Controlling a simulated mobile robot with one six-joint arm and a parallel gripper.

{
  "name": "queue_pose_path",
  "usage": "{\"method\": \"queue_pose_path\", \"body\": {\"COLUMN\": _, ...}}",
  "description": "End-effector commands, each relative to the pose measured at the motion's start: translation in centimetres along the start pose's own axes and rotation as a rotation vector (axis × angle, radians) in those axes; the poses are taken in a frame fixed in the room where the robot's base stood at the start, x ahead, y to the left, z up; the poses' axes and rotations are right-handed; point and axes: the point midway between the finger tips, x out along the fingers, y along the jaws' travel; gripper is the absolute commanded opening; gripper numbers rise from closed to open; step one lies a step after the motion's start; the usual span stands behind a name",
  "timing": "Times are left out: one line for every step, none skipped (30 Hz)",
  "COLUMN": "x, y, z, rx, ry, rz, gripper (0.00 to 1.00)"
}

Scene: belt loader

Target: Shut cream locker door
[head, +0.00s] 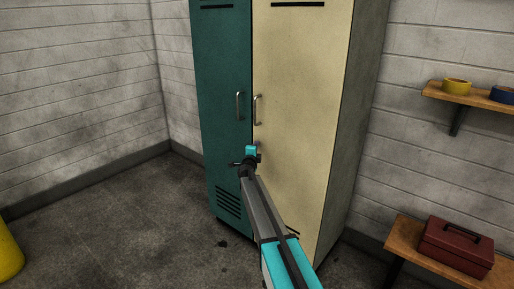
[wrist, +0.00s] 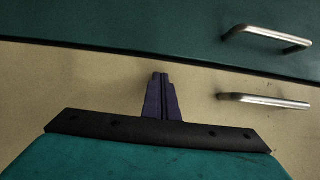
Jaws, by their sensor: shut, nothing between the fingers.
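The cream locker door (head: 300,90) is on the right half of the locker, beside the green door (head: 222,90). In the head view it looks flush or nearly flush with the green door; a slight gap I cannot tell. Its metal handle (head: 258,110) is upright near the seam. My gripper (head: 249,152) is in front of the doors near the seam, below the handles. In the wrist view my gripper (wrist: 161,76) is shut and empty, its fingers over the cream door (wrist: 60,90), left of the cream handle (wrist: 262,100). Whether the fingertips touch the door I cannot tell.
The green door's handle (head: 239,106) sits just left of the seam. At the right are a wall shelf (head: 470,97) with tape rolls and a low bench (head: 405,240) with a red toolbox (head: 456,247). A yellow object (head: 8,250) stands at the left edge.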

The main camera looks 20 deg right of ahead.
Motion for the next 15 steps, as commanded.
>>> {"method": "queue_pose_path", "body": {"x": 0.6, "y": -0.38, "z": -0.48, "rx": 0.0, "ry": 0.008, "rz": -0.005, "gripper": 0.0}}
{"method": "queue_pose_path", "body": {"x": 0.61, "y": -0.4, "z": -0.4, "rx": 0.0, "ry": 0.008, "rz": -0.005, "gripper": 0.0}}
{"method": "queue_pose_path", "body": {"x": 0.64, "y": -0.44, "z": -0.31, "rx": 0.0, "ry": 0.007, "rz": -0.006, "gripper": 0.0}}
{"method": "queue_pose_path", "body": {"x": 0.66, "y": -0.47, "z": -0.27, "rx": 0.0, "ry": 0.007, "rz": -0.006, "gripper": 0.0}}
{"method": "queue_pose_path", "body": {"x": 0.69, "y": -0.5, "z": -0.24, "rx": 0.0, "ry": 0.007, "rz": -0.007, "gripper": 0.0}}
{"method": "queue_pose_path", "body": {"x": 0.71, "y": -0.55, "z": -0.22, "rx": 0.0, "ry": 0.007, "rz": -0.007, "gripper": 0.0}}
{"method": "queue_pose_path", "body": {"x": 0.73, "y": -0.6, "z": -0.22, "rx": -0.001, "ry": 0.008, "rz": -0.008, "gripper": 0.0}}
{"method": "queue_pose_path", "body": {"x": 0.75, "y": -0.63, "z": -0.21, "rx": -0.001, "ry": 0.008, "rz": -0.008, "gripper": 0.0}}
{"method": "queue_pose_path", "body": {"x": 0.76, "y": -0.68, "z": -0.15, "rx": -0.001, "ry": 0.008, "rz": -0.009, "gripper": 0.0}}
{"method": "queue_pose_path", "body": {"x": 0.76, "y": -0.72, "z": -0.1, "rx": -0.001, "ry": 0.008, "rz": -0.009, "gripper": 0.0}}
{"method": "queue_pose_path", "body": {"x": 0.77, "y": -0.76, "z": -0.04, "rx": -0.001, "ry": 0.008, "rz": -0.01, "gripper": 0.0}}
{"method": "queue_pose_path", "body": {"x": 0.77, "y": -0.8, "z": 0.04, "rx": -0.001, "ry": 0.008, "rz": -0.01, "gripper": 0.0}}
{"method": "queue_pose_path", "body": {"x": 0.77, "y": -0.83, "z": 0.09, "rx": -0.001, "ry": 0.008, "rz": -0.011, "gripper": 0.0}}
{"method": "queue_pose_path", "body": {"x": 0.77, "y": -0.86, "z": 0.15, "rx": -0.001, "ry": 0.007, "rz": -0.011, "gripper": 0.0}}
{"method": "queue_pose_path", "body": {"x": 0.78, "y": -0.89, "z": 0.19, "rx": -0.001, "ry": 0.007, "rz": -0.011, "gripper": 0.0}}
